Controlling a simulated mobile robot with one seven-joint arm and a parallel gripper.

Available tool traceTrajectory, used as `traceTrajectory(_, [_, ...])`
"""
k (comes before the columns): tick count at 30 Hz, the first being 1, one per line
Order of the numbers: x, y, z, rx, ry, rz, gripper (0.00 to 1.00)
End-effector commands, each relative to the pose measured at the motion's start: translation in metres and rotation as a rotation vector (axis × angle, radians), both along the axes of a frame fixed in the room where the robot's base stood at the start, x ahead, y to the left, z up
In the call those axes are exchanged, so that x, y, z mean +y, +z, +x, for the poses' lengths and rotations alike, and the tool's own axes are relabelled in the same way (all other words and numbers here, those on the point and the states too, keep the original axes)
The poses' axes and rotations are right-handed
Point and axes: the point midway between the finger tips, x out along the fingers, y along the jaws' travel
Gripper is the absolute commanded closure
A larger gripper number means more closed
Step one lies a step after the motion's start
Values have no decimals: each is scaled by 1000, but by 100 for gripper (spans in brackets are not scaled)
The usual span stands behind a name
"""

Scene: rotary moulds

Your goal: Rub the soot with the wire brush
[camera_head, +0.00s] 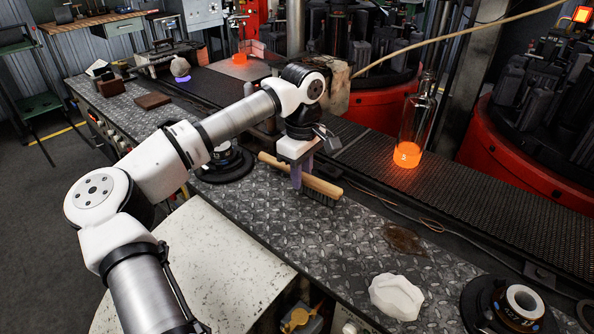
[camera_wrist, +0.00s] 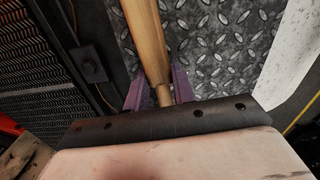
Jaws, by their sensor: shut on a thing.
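The wire brush has a wooden handle and dark bristles (camera_head: 320,197). My gripper (camera_head: 301,175) is shut on the handle and holds the brush over the diamond-plate bench top. I cannot tell whether the bristles touch the plate. In the wrist view the handle (camera_wrist: 147,40) runs up between the purple fingers (camera_wrist: 160,92), and the bristles are hidden. A brown-black patch, seemingly the soot (camera_head: 404,240), lies on the plate to the right of the brush, apart from it.
A white faceted lump (camera_head: 397,297) and a black ring-shaped mould (camera_head: 505,305) stand at the near right. A bottle with a glowing orange base (camera_head: 408,150) stands on the dark conveyor (camera_head: 470,172) behind. The plate (camera_head: 300,232) between brush and patch is clear, with a cable along its back edge.

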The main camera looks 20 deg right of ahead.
Motion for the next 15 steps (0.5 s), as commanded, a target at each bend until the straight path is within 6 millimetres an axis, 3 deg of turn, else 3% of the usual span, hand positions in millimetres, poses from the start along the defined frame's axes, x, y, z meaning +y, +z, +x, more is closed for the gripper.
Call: traceTrajectory(15, [-20, -2, -30, -1, -1, 0, 100])
